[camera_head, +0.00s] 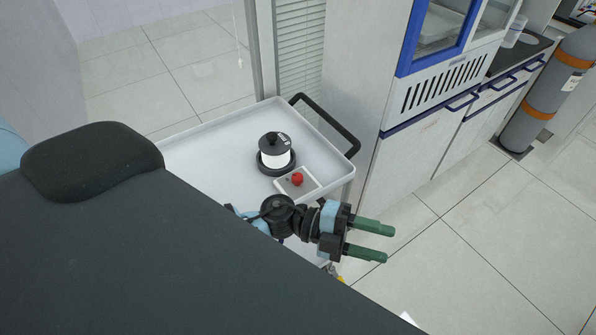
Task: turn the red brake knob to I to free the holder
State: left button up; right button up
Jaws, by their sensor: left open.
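The red brake knob (297,179) sits on a small pale plate (309,188) on the white cart. Its mark and the letters around it are too small to read. Just behind it, the round holder (262,168) has a black base with a white and black cylindrical vessel (274,151) standing upright in it. My left gripper (378,243) is open, with two green fingers apart and nothing between them. It is in front and to the right of the knob, pointing right, beyond the cart's front edge and not touching the knob. My right gripper is not in view.
The white cart (217,144) has a raised rim and a black handle (326,126) at its right end. A white cabinet (369,158) with blue trim stands to the right. A grey gas cylinder (554,88) stands farther right. The tiled floor (480,247) at right is clear.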

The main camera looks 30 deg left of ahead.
pick_arm(q)
jog(key=w+a+f+m+g+y, duration=0.1)
jog(key=a+f+m+g+y, duration=0.1)
jog(key=m+g+y, duration=0.3)
notch_tip(320, 180, up, 3)
jog(key=m+y, duration=0.2)
jog(key=y, duration=1.1)
send_over(297, 176)
jog(key=shift+f+b, duration=0.3)
jog(key=shift+f, duration=3.65)
